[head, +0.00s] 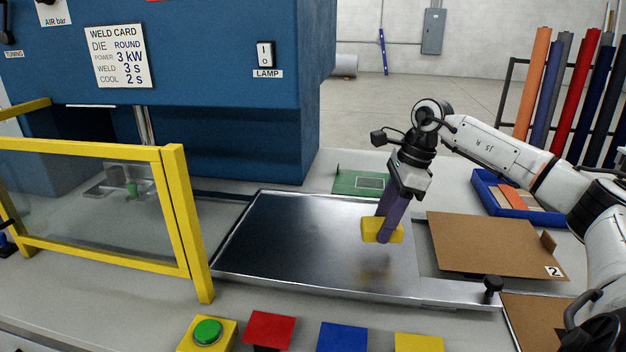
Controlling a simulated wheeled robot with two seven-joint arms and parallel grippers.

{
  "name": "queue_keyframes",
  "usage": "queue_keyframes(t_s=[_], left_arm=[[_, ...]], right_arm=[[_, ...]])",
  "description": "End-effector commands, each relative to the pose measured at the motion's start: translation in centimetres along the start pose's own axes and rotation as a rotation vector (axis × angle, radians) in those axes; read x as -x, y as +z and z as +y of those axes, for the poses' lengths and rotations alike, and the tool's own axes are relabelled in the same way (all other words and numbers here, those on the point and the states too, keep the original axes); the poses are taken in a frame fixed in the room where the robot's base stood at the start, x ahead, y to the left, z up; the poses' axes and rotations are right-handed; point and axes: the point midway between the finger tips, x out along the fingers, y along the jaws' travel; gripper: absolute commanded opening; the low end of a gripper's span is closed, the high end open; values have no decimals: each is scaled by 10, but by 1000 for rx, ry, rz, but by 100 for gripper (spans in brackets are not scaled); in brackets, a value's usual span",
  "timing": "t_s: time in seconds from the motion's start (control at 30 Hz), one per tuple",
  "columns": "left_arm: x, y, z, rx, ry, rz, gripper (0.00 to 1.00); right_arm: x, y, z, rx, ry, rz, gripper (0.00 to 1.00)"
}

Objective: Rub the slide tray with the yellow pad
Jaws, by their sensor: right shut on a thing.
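The slide tray (290,245) is a shiny metal sheet with a raised rim, lying on the bench in the middle of the head view. A black knob (493,284) stands at its front right corner. My right gripper (384,230) points down over the right part of the tray and is shut on the yellow pad (370,229). The pad looks close to the tray surface; I cannot tell whether it touches. The gripper's fingers hide part of the pad. My left gripper is not in view.
A yellow-framed clear guard (180,215) stands left of the tray. A brown board (490,245) marked 2 and a blue bin (483,190) lie to the right. A green plate (347,185) lies behind. Coloured blocks and a green button (207,332) line the front. The blue welder (200,50) rises behind.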

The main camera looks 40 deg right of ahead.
Motion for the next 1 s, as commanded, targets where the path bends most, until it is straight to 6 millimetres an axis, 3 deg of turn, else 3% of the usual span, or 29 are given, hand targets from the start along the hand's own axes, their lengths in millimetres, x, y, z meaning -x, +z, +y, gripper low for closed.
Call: queue_keyframes(t_s=[0.53,1.0], left_arm=[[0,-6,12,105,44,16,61],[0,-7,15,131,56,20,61]], right_arm=[[14,-20,-11,-171,-52,6,21],[16,-21,-13,-213,-62,-5,21]])
